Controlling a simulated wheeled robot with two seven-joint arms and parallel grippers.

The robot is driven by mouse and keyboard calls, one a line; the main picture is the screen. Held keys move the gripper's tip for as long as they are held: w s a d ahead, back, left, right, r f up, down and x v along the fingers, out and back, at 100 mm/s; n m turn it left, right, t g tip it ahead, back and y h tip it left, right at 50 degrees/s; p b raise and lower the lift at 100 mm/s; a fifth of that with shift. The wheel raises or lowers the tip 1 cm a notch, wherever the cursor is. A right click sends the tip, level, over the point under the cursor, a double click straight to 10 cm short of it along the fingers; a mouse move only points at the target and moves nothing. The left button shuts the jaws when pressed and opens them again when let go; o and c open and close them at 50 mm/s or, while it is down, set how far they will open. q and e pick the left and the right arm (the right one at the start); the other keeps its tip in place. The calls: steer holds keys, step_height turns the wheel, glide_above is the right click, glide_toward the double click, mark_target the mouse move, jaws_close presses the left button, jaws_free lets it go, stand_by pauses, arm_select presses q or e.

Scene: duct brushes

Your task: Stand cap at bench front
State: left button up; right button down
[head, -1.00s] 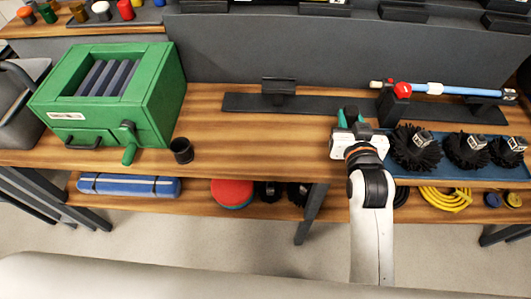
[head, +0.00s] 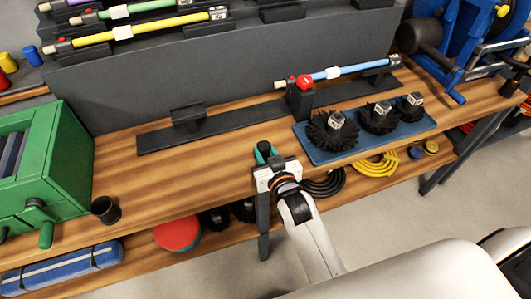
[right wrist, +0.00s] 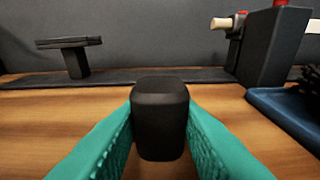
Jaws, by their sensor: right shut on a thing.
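A small black cap (right wrist: 160,118) is between the teal fingers of my right gripper (head: 267,160), and it fills the middle of the right wrist view. My right gripper is shut on it at the front edge of the wooden bench (head: 215,155), left of the blue tray. In the head view the cap's dark top (head: 265,147) shows between the fingers. It looks upright; I cannot tell whether its bottom touches the bench. My left gripper is not in view.
A blue tray (head: 302,148) with three black brushes lies to the right. A black rail with a post (head: 186,115) and a rod stand (head: 300,100) are behind. A dark cup (head: 105,210) and a green box (head: 65,165) are left. Bench between cup and gripper is clear.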

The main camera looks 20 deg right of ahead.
steer(key=c, duration=1.1)
jaws_free()
steer(key=shift+f, duration=0.15)
steer(key=shift+s+r, duration=0.15)
steer(key=shift+r, duration=0.05)
steer(key=s, duration=0.3)
steer(key=s+r, duration=0.1)
steer(key=s, duration=0.3)
steer(key=s+r, duration=0.1)
steer(key=s, duration=0.3)
steer(key=shift+s+d+r, duration=0.15)
steer(key=shift+s+d, duration=0.05)
steer(key=shift+s, duration=0.05)
